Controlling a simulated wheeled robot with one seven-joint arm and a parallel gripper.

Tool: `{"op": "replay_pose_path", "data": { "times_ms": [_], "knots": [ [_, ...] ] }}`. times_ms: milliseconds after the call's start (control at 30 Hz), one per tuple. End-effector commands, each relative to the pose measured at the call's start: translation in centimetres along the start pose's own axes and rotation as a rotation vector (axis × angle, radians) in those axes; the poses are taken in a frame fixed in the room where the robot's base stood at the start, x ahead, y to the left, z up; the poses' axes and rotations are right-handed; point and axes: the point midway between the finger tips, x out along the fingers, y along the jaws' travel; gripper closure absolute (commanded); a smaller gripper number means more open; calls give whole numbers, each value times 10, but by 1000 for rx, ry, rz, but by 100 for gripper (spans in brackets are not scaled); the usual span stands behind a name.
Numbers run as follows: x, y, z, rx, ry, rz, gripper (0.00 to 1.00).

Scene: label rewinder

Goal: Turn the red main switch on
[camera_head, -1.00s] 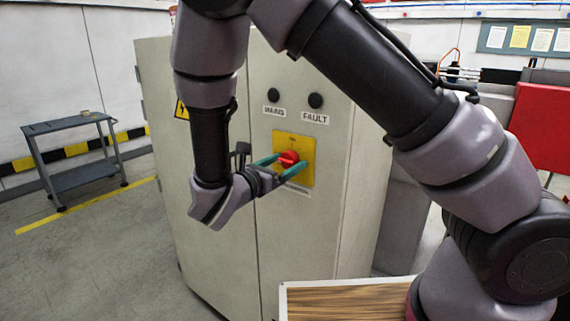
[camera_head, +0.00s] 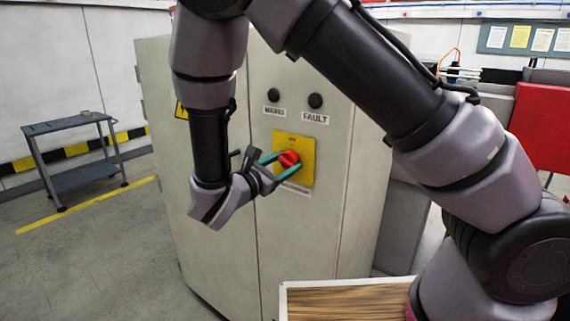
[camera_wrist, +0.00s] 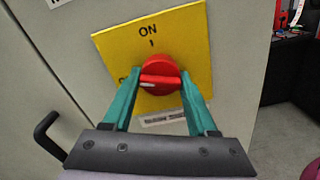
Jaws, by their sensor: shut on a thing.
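The red main switch (camera_head: 289,159) sits on a yellow plate (camera_head: 307,147) on the front of a pale cabinet (camera_head: 225,240). In the wrist view the red switch (camera_wrist: 158,75) has a handle bar lying roughly level, its white mark pointing left. "ON" is printed above it on the yellow plate (camera_wrist: 190,35), and a label to the left is mostly hidden by a finger. My gripper (camera_head: 278,166) has its green fingers on either side of the switch handle. The gripper (camera_wrist: 158,88) is shut on the handle.
Two dark round lamps, one above the label "FAULT" (camera_head: 315,101), are on the cabinet above the switch. A black door handle (camera_wrist: 47,135) stands out left of my gripper. A grey cart (camera_head: 75,150) stands far left. A wood-topped surface (camera_head: 340,303) is in front.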

Motion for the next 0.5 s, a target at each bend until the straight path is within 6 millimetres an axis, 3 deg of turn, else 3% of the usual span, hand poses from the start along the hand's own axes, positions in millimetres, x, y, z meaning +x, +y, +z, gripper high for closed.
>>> {"op": "replay_pose_path", "data": {
  "times_ms": [500],
  "knots": [
    [0, 1, 0, 492, 0, 0, 97]
  ]
}}
